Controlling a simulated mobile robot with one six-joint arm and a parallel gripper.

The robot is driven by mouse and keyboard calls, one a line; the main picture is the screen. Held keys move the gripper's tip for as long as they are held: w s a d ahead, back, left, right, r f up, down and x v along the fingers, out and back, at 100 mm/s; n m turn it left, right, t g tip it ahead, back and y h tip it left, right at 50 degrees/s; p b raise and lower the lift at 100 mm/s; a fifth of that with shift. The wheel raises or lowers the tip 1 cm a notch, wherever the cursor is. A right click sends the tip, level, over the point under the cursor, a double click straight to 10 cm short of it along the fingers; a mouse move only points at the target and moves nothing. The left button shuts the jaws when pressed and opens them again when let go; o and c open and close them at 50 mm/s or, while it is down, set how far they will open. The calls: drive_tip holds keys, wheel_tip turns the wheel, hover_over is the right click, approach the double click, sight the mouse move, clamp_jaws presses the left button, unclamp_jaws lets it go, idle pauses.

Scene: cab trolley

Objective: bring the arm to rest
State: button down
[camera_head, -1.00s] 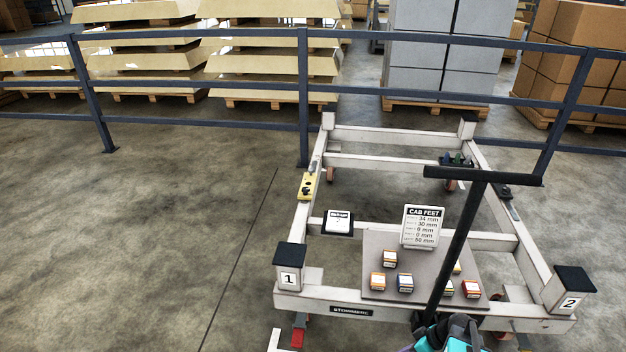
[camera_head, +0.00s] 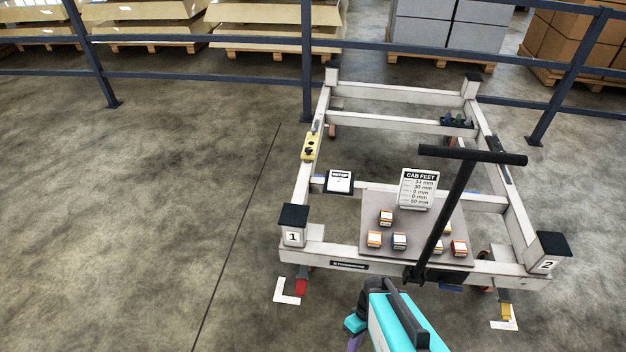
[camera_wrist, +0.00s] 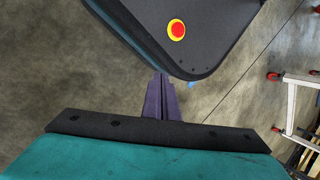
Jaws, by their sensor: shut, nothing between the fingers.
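My arm (camera_head: 395,325), teal and black, is folded low at the bottom of the head view, in front of the trolley. My gripper (camera_wrist: 160,82) shows in the wrist view as two purple fingers pressed together, with nothing between them. It hangs over bare floor. Part of a purple piece shows at the bottom edge of the head view, left of the teal link. The white trolley frame (camera_head: 345,250) stands just beyond the arm; a wheeled part of a frame also shows at the right of the wrist view (camera_wrist: 291,105).
A black T-handle (camera_head: 470,155) rises over the trolley's front. A grey plate (camera_head: 375,208) on the frame carries several small coloured blocks and a "CAB FEET" sign (camera_head: 418,190). A dark railing (camera_head: 220,78) runs behind. The floor (camera_head: 150,220) at left is clear.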

drive_tip(key=s+d+m+h, duration=0.1)
drive_tip(key=m, duration=0.1)
drive_tip(key=s+d+m, duration=0.1)
drive_tip(key=d+m, duration=0.1)
drive_tip(key=m, duration=0.1)
drive_tip(key=s+d+m+h, duration=0.1)
drive_tip(key=m, duration=0.1)
drive_tip(key=shift+s+d+r+h, duration=0.2)
drive_tip(key=shift+r+h, duration=0.1)
drive_tip(key=shift+r, duration=0.05)
